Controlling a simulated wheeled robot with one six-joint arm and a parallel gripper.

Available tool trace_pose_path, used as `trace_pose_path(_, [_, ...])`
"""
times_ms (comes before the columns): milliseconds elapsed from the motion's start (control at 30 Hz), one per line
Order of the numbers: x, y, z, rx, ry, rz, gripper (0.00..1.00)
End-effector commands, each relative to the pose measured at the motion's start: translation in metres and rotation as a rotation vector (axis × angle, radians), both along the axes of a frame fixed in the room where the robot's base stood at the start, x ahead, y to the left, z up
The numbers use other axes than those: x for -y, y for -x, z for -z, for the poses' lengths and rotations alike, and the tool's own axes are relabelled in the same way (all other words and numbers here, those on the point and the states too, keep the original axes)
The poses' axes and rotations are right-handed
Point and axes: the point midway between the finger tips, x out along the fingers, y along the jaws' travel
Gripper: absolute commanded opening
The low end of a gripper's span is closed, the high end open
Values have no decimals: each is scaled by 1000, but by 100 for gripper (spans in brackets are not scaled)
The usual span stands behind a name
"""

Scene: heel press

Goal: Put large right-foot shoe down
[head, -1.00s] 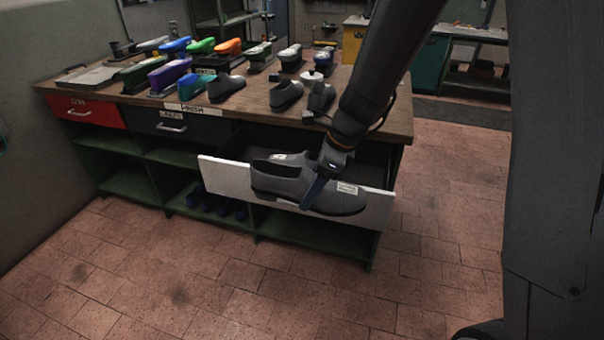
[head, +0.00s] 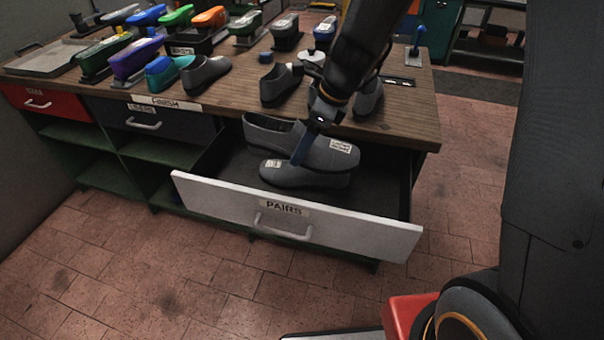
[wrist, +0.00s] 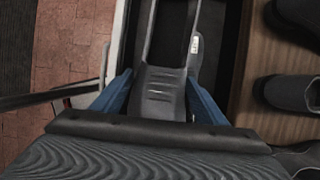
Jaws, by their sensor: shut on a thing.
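My gripper (head: 301,152) is shut on a dark grey shoe (head: 272,136) with a white label near its toe. The held shoe is over the open PAIRS drawer (head: 345,226), toe to the right. A second grey shoe (head: 315,179) with a label near its heel lies in the drawer, on the side of the drawer front. The held shoe overlaps it in view; I cannot tell whether they touch or whether the held shoe rests on the drawer floor. In the wrist view the held shoe (wrist: 160,85) sits between the blue fingers.
The wooden bench top (head: 225,112) behind the drawer holds several grey shoes, including one at left (head: 205,74), and several coloured shoe forms. A red drawer (head: 36,101) is at the far left. The drawer floor right of the shoes is bare (head: 380,185).

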Motion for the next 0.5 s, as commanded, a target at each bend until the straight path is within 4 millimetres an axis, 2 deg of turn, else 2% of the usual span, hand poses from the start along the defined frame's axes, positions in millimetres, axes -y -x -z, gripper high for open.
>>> trace_pose_path(300, [-2,1,48,-3,0,-2,29])
trace_pose_path(500, [-1,0,65,-1,-1,-2,29])
